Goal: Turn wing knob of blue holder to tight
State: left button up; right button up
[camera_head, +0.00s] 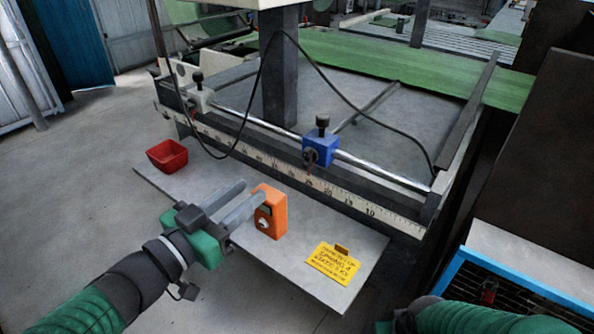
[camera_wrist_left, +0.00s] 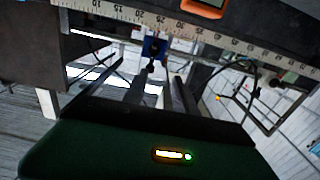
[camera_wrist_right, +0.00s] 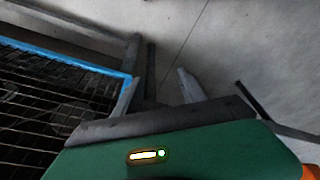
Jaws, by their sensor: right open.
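The blue holder (camera_head: 312,152) sits on the silver rod above the ruler, with its black wing knob (camera_head: 322,121) on top. The holder also shows in the left wrist view (camera_wrist_left: 153,47), beyond the fingers, its dark knob (camera_wrist_left: 151,66) toward me. I cannot tell how tight the knob is. My left gripper (camera_head: 252,190) is open, left of and apart from the holder, its fingertips by an orange device in the head view. My right gripper (camera_wrist_right: 158,82) is open over the floor; only its edge shows at the head view's bottom.
The orange device (camera_head: 272,218), a red bin (camera_head: 167,156) and a yellow label (camera_head: 334,264) are on the grey shelf (camera_head: 225,185). A white holder (camera_head: 198,100) is at the rod's left end. A blue-edged crate (camera_head: 515,290) stands at right.

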pick_arm(q)
jog(key=d+f+b, duration=0.1)
jog(key=f+b, duration=0.1)
jog(key=b, duration=0.8)
send_near(305, 156)
jog(key=f, duration=0.1)
jog(key=b+x, duration=0.2)
jog(key=x, duration=0.1)
jog(key=b+x, duration=0.2)
jog(key=x, duration=0.1)
jog(key=b+x, duration=0.2)
jog(key=x, duration=0.1)
jog(key=shift+s+d+r+b, duration=0.1)
jog(key=shift+r+b, duration=0.25)
jog(key=shift+d+r, duration=0.1)
jog(key=shift+r, duration=0.1)
jog(key=shift+a, duration=0.2)
jog(key=shift+w+a, duration=0.2)
jog(key=shift+w, duration=0.05)
jog(key=shift+s+d, duration=0.15)
jog(key=shift+d, duration=0.1)
grip_shut()
pick_arm(e)
jog(key=s+x, duration=0.2)
jog(key=x, duration=0.6)
jog(key=s+f+x, duration=0.1)
jog(key=s+x, duration=0.1)
jog(key=x, duration=0.7)
jog(key=shift+d+f, duration=0.2)
jog(key=shift+d, duration=0.15)
